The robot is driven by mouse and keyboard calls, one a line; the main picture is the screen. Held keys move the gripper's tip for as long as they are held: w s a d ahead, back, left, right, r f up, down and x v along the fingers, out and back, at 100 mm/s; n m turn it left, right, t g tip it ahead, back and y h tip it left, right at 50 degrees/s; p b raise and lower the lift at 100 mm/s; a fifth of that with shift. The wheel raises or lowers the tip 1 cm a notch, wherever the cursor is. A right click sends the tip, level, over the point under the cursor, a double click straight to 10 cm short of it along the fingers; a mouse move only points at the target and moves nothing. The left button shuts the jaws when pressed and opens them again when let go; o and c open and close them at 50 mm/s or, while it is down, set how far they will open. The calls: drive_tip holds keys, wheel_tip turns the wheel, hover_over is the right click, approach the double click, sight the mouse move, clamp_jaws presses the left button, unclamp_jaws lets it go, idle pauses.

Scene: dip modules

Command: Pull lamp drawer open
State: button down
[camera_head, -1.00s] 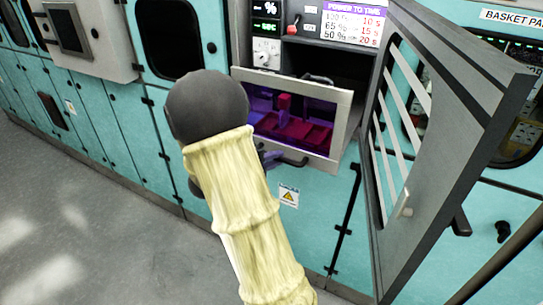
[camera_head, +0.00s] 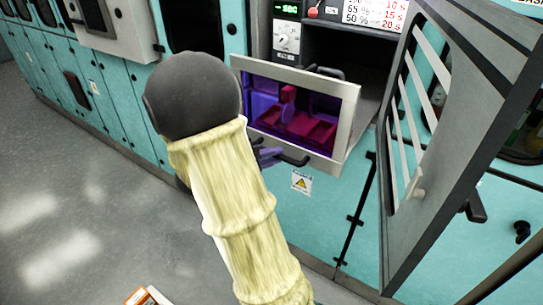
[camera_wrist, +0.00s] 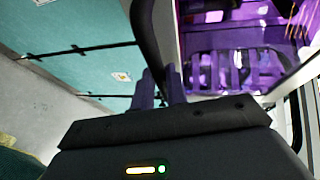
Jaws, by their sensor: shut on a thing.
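The lamp drawer (camera_head: 347,125) has a pale frame and a purple-lit window with red shapes behind it. It stands out from the teal cabinet front in the head view. Its dark bar handle (camera_head: 292,158) runs along the lower front. My gripper (camera_head: 268,157) is at the left part of this handle, its purple fingers partly hidden by my yellow-sleeved arm. In the wrist view, my gripper's fingers (camera_wrist: 161,88) are shut on the dark handle (camera_wrist: 147,45), with the purple-lit drawer window (camera_wrist: 235,60) at the right.
An open grey slatted door (camera_head: 455,130) swings out to the right of the drawer. A dial panel (camera_head: 287,38) is above the drawer. Grey floor (camera_head: 70,200) lies clear at the left. An orange-white object (camera_head: 148,296) shows at the bottom edge.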

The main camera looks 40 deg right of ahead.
drive_tip(key=c, duration=1.4)
unclamp_jaws()
drive_tip(key=b+v, duration=0.2)
drive_tip(key=v, duration=1.5)
drive_tip(key=shift+a, duration=0.2)
